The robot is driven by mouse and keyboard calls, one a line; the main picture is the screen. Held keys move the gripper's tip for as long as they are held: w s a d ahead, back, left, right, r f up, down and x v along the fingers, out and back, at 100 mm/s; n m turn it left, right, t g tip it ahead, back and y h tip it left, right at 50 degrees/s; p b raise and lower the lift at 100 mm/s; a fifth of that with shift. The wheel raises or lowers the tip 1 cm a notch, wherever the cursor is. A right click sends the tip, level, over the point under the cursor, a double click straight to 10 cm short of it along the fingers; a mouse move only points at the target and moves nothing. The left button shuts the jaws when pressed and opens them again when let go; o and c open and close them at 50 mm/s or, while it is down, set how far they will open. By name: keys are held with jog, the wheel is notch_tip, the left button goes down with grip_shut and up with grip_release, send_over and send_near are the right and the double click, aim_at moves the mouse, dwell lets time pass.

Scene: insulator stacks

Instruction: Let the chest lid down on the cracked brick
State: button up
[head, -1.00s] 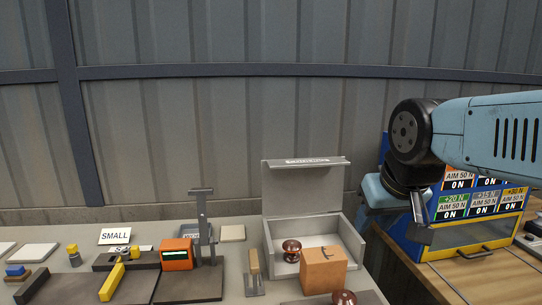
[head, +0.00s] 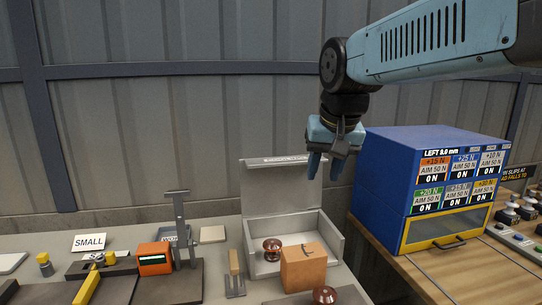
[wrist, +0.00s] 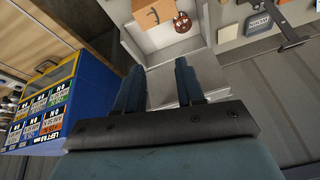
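The grey chest (head: 334,243) stands on the bench with its lid (head: 285,190) raised upright at the back. An orange-brown brick (head: 303,268) with a dark crack mark on top sits at the chest's front; whether it is inside or just before the front wall I cannot tell. It also shows at the top of the wrist view (wrist: 152,12). My gripper (head: 323,172) is above the lid's right end, pointing down, its fingers apart with nothing between them. In the wrist view my gripper (wrist: 160,82) shows two separated blue fingers over the lid region.
A copper-brown insulator (head: 272,248) stands in the chest, another (head: 325,295) in front. A blue cabinet (head: 385,190) with labelled panels stands right. An orange meter (head: 154,259), a grey stand (head: 182,225) and a SMALL sign (head: 90,242) are left.

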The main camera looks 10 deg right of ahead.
jog(key=w+r+m+g, duration=0.2)
jog(key=w+r+m, duration=0.15)
jog(key=w, duration=0.75)
jog(key=w+r+m+g, duration=0.2)
jog(key=w+m, duration=0.2)
jog(key=w, duration=0.6)
jog(key=w+r+m+g, duration=0.2)
jog(key=w+r+m, duration=0.15)
jog(key=w, duration=0.75)
jog(key=w+f+m+g, duration=0.2)
jog(key=w+f+m, duration=0.3)
jog(key=w, duration=0.5)
jog(key=x, duration=1.3)
jog(key=shift+a+f, duration=0.25)
jog(key=shift+f, duration=0.1)
jog(key=shift+s, duration=0.15)
jog(key=shift+c, duration=0.5)
